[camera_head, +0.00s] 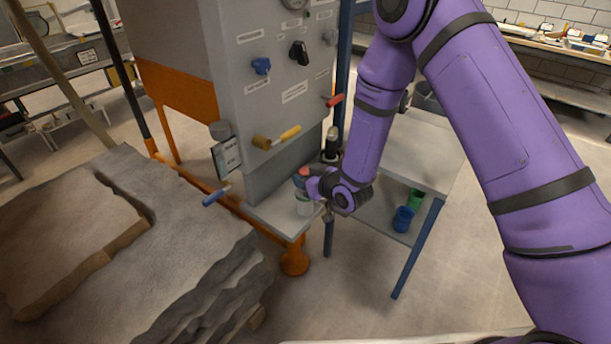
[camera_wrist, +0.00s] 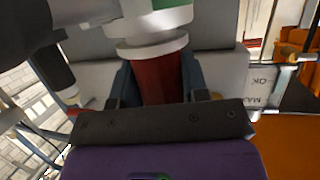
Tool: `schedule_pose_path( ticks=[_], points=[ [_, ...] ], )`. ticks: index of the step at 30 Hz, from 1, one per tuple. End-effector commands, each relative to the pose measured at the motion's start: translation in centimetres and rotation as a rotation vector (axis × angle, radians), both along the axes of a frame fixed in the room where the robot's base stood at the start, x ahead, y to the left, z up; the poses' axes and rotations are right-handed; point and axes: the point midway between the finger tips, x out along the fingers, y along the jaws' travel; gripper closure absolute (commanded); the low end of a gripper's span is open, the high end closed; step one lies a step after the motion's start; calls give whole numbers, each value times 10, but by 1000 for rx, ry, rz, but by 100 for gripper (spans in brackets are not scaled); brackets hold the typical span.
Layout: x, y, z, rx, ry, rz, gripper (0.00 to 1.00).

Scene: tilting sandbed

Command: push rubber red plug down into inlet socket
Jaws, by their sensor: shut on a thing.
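The red plug (camera_wrist: 155,78) is a dark red cylinder between the two dark fingers of my gripper (camera_wrist: 157,90) in the wrist view. My gripper is shut on it. In the head view the plug's red top (camera_head: 301,172) shows just left of my gripper (camera_head: 311,185). A white round collar (camera_wrist: 150,46) meets the plug's far end in the wrist view, with a white and green body beyond it. In the head view this white and green fitting (camera_head: 304,207) stands upright on a grey ledge, below the plug. I cannot tell which part is the inlet socket, nor how deep the plug sits.
The grey panel (camera_head: 285,85) with knobs and coloured handles rises behind my gripper. A black-topped post (camera_head: 332,142) stands close behind my wrist. Green and blue cups (camera_head: 403,219) are on the lower shelf at right. The rocky sandbed (camera_head: 110,245) fills the left.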

Motion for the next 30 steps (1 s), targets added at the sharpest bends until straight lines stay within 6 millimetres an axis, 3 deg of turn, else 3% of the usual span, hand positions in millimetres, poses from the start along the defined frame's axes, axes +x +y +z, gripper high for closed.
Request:
schedule_pose_path(
  ticks=[5,6,10,22,30],
  points=[
    [0,0,-4,1,-1,0,89],
    [0,0,-4,1,-1,0,56],
    [0,0,-4,1,-1,0,29],
    [-6,-6,-1,0,-1,-1,29],
    [-39,-35,15,0,2,-3,29]
  ],
)
